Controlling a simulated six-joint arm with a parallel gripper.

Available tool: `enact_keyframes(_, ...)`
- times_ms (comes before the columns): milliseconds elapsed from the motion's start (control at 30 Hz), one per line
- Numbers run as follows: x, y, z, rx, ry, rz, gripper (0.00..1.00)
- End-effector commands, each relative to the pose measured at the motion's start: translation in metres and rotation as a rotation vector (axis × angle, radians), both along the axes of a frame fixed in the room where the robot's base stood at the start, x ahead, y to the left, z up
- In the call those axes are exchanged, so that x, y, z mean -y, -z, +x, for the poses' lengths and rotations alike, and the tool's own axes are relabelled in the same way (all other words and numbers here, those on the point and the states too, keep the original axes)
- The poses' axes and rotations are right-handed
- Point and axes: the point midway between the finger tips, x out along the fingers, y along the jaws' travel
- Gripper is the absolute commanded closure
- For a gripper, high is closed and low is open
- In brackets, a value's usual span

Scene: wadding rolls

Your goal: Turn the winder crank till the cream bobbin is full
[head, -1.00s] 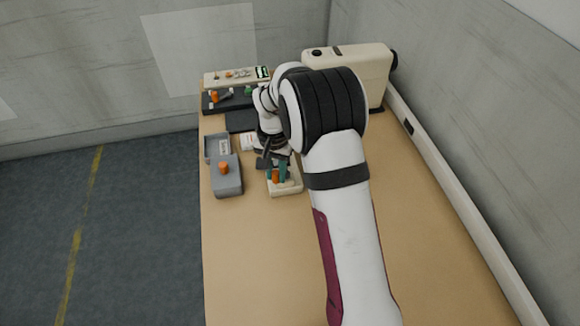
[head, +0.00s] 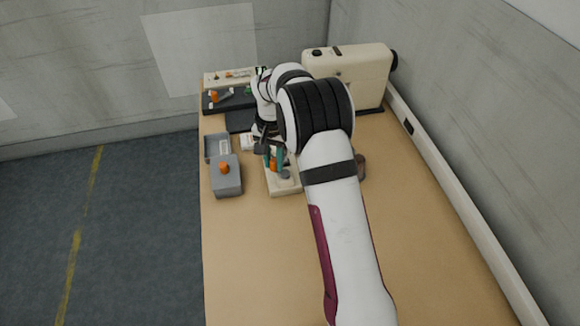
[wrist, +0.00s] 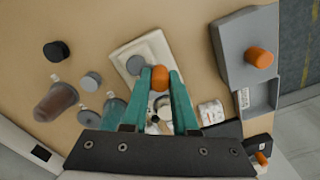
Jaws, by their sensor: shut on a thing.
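The winder has a cream base (head: 282,188), also in the wrist view (wrist: 122,55), with a grey round disc (head: 285,174) on top. My gripper (wrist: 160,78) has its teal fingers closed on the orange crank knob (wrist: 160,77); the knob also shows in the head view (head: 273,165) between the fingers, beside the disc.
A grey box (head: 227,177) with an orange knob stands left of the winder, next to a grey tray (head: 217,147). A cream machine (head: 350,75) stands at the back right. A brown-tinted cup (wrist: 57,102) and a black cap (wrist: 56,51) lie nearby. The front table is clear.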

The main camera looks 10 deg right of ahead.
Motion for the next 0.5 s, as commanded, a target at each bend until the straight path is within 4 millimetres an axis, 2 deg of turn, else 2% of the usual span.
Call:
enact_keyframes(200,0.016,0.000,0.009,-0.002,0.002,-0.002,1.00)
enact_keyframes(500,0.021,0.001,0.009,-0.005,0.002,-0.001,1.00)
